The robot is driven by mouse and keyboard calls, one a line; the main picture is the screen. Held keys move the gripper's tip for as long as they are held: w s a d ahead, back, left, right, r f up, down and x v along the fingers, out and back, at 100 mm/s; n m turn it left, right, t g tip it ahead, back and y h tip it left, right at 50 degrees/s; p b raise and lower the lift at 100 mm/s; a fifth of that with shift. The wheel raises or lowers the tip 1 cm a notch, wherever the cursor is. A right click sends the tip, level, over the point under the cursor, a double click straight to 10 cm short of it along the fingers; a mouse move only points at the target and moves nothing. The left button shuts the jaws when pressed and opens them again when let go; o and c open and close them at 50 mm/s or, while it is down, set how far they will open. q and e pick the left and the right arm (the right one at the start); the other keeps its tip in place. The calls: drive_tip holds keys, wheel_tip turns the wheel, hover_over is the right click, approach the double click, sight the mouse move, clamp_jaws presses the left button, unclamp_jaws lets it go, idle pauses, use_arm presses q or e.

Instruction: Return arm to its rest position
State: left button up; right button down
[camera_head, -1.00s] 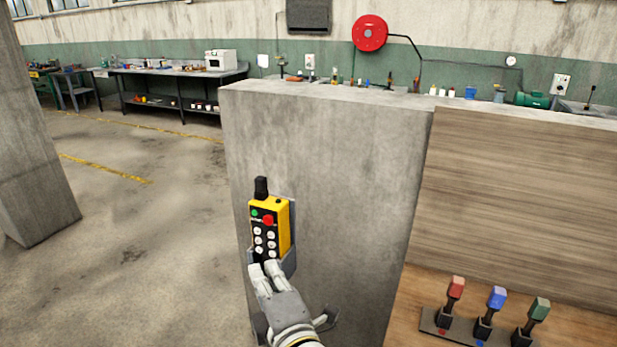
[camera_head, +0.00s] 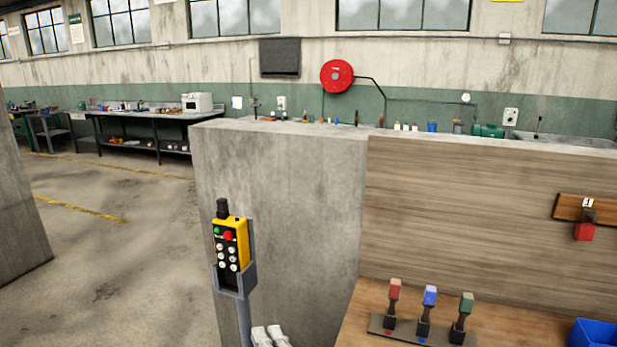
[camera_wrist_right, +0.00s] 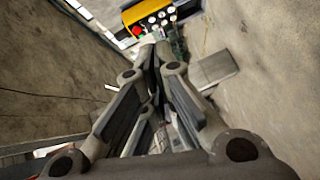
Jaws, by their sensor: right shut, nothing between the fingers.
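My right gripper (camera_head: 270,336) shows at the bottom edge of the head view, just its pale fingertips. It is shut and empty, below and to the right of the yellow remote control (camera_head: 230,243), and apart from it. In the right wrist view the gripper (camera_wrist_right: 152,52) has its fingers together, and the yellow remote (camera_wrist_right: 150,14) shows beyond the tips at the top. The remote stands upright in a grey holder on a post (camera_head: 243,305). My left gripper is not in view.
A concrete wall (camera_head: 275,190) stands behind the remote. On the right is a wooden bench with a red, a blue and a green lever (camera_head: 430,297) and a blue bin (camera_head: 592,335). Open floor (camera_head: 120,270) lies to the left.

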drive_tip(key=s+d+f+m+g+h, duration=0.25)
drive_tip(key=s+d+f+m, duration=0.2)
drive_tip(key=d+f, duration=0.3)
drive_tip(key=s+d+f+m+g+h, duration=0.2)
drive_tip(key=s+d+f+m+g, duration=0.1)
drive_tip(key=d+f+m, duration=0.4)
drive_tip(key=s+d+f+m+g+h, duration=0.1)
drive_tip(key=s+d+f+m+g, duration=0.25)
drive_tip(key=s+d, duration=0.4)
drive_tip(key=s+d+f+m+g+h, duration=0.1)
drive_tip(key=s+d+f+m+g, duration=0.25)
drive_tip(key=s, duration=0.65)
wheel_tip(320, 180, down, 28)
drive_tip(key=s+d+b, duration=0.1)
drive_tip(key=s+d, duration=0.1)
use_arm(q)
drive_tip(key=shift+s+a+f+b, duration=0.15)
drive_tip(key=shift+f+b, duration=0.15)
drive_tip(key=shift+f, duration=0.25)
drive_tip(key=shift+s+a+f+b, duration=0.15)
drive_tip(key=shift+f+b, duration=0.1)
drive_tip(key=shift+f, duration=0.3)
use_arm(e)
drive_tip(key=s+d+f+g, duration=0.1)
drive_tip(key=s+d+f, duration=0.2)
drive_tip(key=s+f, duration=1.4)
drive_tip(key=shift+n, duration=0.45)
